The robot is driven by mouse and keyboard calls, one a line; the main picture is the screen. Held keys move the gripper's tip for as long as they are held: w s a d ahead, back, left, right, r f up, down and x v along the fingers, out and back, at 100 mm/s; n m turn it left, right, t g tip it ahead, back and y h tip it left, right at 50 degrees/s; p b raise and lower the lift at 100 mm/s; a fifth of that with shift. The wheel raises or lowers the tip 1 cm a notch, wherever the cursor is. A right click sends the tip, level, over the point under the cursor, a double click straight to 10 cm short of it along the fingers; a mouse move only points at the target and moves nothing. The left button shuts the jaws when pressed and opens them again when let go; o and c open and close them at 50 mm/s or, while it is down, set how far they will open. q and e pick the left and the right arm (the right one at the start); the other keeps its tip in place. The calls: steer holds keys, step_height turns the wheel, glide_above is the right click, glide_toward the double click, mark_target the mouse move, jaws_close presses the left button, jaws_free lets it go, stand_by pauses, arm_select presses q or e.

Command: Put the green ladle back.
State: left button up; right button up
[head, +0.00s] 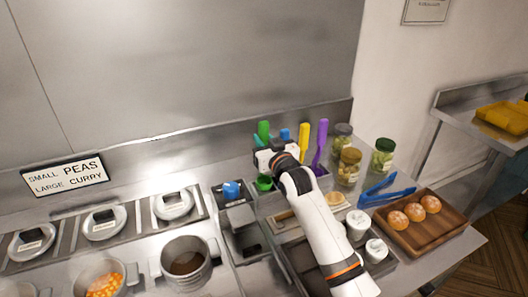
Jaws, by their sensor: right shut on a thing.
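The green ladle shows as an upright green handle (263,130) and a green bowl (264,183) below it, at the back of the counter. My right gripper (265,158) is shut on the green ladle between handle top and bowl. Its white body and arm hide the ladle's middle and the fingertips. The ladle is over or in the grey utensil holder (272,201); I cannot tell whether it touches it. My left gripper is not in view.
Blue (285,134), yellow (303,142) and purple (320,146) utensils stand close right of the gripper. Jars (383,157), blue tongs (387,190) and a bun tray (440,235) are farther right. Pots (187,262) and lidded wells (172,206) are left. The back wall is close behind.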

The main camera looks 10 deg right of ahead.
step_height(320, 180, down, 3)
steer(key=shift+w+r, duration=0.1)
steer(key=shift+f, duration=0.35)
steer(key=shift+f, duration=0.1)
steer(key=o, duration=1)
steer(key=s+d+b, duration=0.1)
steer(key=s+d, duration=0.1)
steer(key=s, duration=1)
steer(key=shift+d, duration=0.15)
